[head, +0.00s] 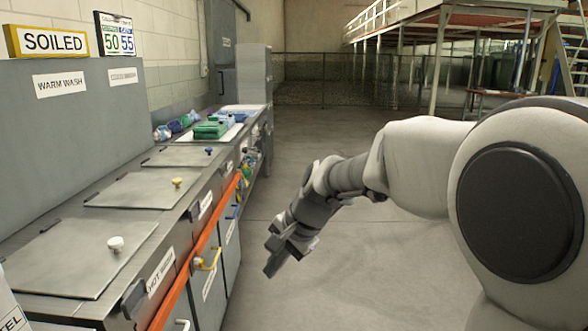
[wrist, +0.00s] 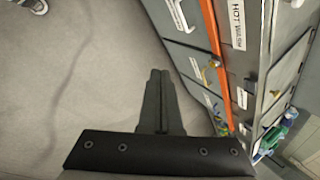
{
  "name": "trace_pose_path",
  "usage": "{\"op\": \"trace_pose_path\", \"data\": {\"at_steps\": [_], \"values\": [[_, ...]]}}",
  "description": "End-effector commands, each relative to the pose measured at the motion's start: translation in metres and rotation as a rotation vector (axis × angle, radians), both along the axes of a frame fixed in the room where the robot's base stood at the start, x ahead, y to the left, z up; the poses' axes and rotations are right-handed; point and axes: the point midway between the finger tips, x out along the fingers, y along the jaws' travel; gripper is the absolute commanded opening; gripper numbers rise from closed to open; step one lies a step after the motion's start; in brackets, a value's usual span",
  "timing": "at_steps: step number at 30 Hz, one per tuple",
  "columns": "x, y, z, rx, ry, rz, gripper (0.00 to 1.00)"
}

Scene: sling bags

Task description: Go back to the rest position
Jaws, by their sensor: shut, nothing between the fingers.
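My gripper (head: 273,258) hangs over the open floor in the head view, pointing down, to the right of the counter's front. In the wrist view my gripper (wrist: 160,75) has its two fingers together with nothing between them. My arm reaches in from the right of the head view and is bent at the elbow. Nothing touches the gripper.
A grey counter (head: 75,260) with lidded hatches, an orange rail (head: 180,290) and coloured handles runs along the left. Green folded items (head: 210,130) lie on a white tray farther back. Concrete floor (head: 370,270) is clear right of the counter.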

Motion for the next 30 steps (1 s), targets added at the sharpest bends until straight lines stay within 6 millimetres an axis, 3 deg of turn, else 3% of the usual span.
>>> {"op": "trace_pose_path", "data": {"at_steps": [3,9,18,28,30], "values": [[-0.030,-0.031,0.022,-0.084,-0.081,0.073,0.00],[-0.083,-0.077,0.044,-0.229,-0.192,0.195,0.00],[-0.164,-0.139,0.053,-0.446,-0.314,0.364,0.00],[-0.232,-0.183,0.038,-0.638,-0.384,0.510,0.00],[-0.230,-0.182,0.065,-0.635,-0.380,0.513,0.00]]}}
